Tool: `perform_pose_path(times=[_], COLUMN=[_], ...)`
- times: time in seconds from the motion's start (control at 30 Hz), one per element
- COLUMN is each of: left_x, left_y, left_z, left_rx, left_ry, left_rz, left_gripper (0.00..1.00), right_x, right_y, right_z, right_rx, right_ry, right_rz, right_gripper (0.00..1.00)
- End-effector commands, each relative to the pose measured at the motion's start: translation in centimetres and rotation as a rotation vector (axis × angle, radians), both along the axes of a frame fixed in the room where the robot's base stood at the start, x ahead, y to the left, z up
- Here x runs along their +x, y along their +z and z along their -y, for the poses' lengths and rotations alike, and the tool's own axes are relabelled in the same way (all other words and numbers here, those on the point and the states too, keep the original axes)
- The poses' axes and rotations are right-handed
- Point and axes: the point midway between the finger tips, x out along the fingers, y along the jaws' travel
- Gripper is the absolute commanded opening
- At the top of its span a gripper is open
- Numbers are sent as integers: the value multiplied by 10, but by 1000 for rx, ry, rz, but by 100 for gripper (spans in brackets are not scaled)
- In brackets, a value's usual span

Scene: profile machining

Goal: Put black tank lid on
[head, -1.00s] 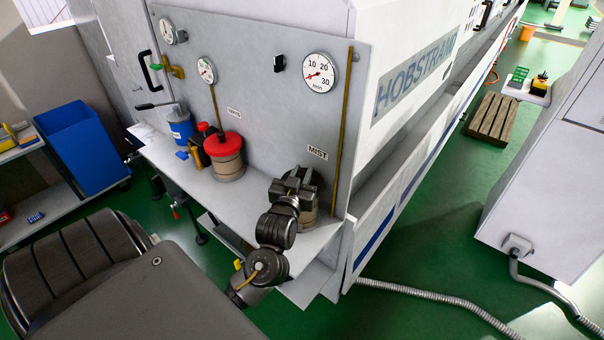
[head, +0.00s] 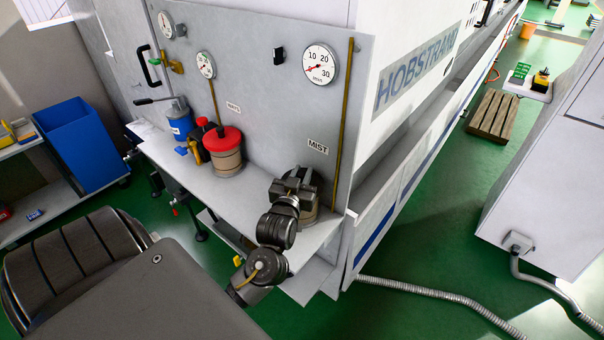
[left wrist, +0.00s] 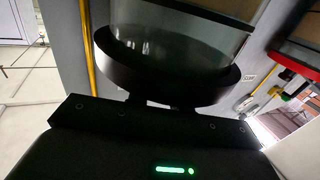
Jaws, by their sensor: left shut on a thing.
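The MIST tank (head: 309,214) stands at the right end of the grey shelf, mostly behind my left gripper (head: 298,183). In the left wrist view, the round black lid (left wrist: 168,85) is in front of my left gripper's fingers, which are shut on it. The clear tank wall (left wrist: 185,45) shows right against the lid, roughly lined up with it. I cannot tell whether the lid touches the rim or sits fully on it. In the head view the gripper hides most of the lid. My right gripper is not in view.
A tank with a red lid (head: 223,139) stands further left on the shelf (head: 245,193), with a blue can (head: 180,125) beyond it. A brass pipe (head: 343,125) runs up the panel just right of the MIST tank. Gauges sit above on the panel.

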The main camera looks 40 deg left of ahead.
Motion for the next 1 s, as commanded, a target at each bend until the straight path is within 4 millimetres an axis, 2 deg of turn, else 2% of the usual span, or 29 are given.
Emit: perform_pose_path(times=[0.2, 0.23, 0.4, 0.77, 1.0], left_x=[0, 0, 0, -6, -45], left_y=[-3, -3, -2, -4, -6], left_z=[0, 0, 0, 3, 20], left_rx=[-1, -1, -1, -3, -6], left_ry=[0, 0, 0, -1, -1], left_rz=[-3, -3, -3, -2, -3], left_gripper=[0, 25, 47, 47, 47], right_x=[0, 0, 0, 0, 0], right_y=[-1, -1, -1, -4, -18], right_z=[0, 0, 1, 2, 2], right_rx=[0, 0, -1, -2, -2], right_ry=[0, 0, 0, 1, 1], right_rz=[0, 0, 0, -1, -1], right_gripper=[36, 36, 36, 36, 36])
